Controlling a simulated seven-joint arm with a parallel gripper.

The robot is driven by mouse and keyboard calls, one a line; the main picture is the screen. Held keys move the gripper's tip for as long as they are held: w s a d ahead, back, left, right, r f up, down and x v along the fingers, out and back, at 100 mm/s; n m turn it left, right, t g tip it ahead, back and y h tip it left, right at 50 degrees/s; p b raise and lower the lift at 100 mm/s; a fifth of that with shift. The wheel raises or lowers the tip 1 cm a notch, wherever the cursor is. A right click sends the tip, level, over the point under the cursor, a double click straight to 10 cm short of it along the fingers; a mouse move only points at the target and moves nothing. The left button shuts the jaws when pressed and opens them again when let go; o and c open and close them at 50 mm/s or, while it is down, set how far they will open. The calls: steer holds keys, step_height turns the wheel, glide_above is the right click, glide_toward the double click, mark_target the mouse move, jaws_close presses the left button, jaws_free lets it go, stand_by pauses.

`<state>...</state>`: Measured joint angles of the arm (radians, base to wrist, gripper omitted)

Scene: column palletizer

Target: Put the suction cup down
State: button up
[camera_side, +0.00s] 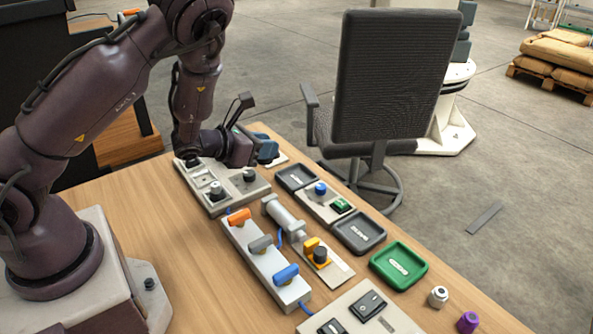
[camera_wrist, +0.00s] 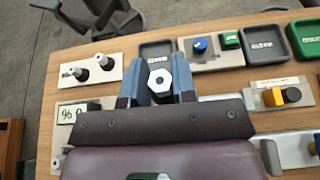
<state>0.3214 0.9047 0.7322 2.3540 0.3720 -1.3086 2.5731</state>
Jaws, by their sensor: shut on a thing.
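My gripper (camera_wrist: 160,88) is shut on a small piece, apparently the suction cup (camera_wrist: 159,77). Its pale hexagonal face with a dark round centre shows between the two blue-grey fingers, with a dark body below. In the side view my gripper (camera_side: 267,150) is over the far end of the wooden table, and the held piece cannot be made out there. In the wrist view a small dark grey tray (camera_wrist: 151,50) lies just beyond the held piece and is partly covered by it. Whether the piece touches anything below cannot be told.
A pale panel (camera_side: 226,198) with knobs stands close to my wrist. A plate with two white-tipped black knobs (camera_wrist: 90,68) lies left of the fingers. A larger dark tray (camera_side: 358,232), a green tray (camera_side: 398,274) and a purple piece (camera_side: 468,321) lie nearer. An office chair (camera_side: 390,80) stands beyond the table.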

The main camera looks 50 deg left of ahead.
steer(key=w+a+f, duration=0.2)
steer(key=w+f, duration=0.2)
steer(key=w, duration=0.2)
glide_above(297, 179)
step_height(297, 179, down, 4)
steer(key=shift+s+f, duration=0.1)
steer(key=shift+f, duration=1.7)
steer(key=shift+f, duration=0.2)
steer(key=o, duration=0.9)
steer(key=shift+r, duration=0.15)
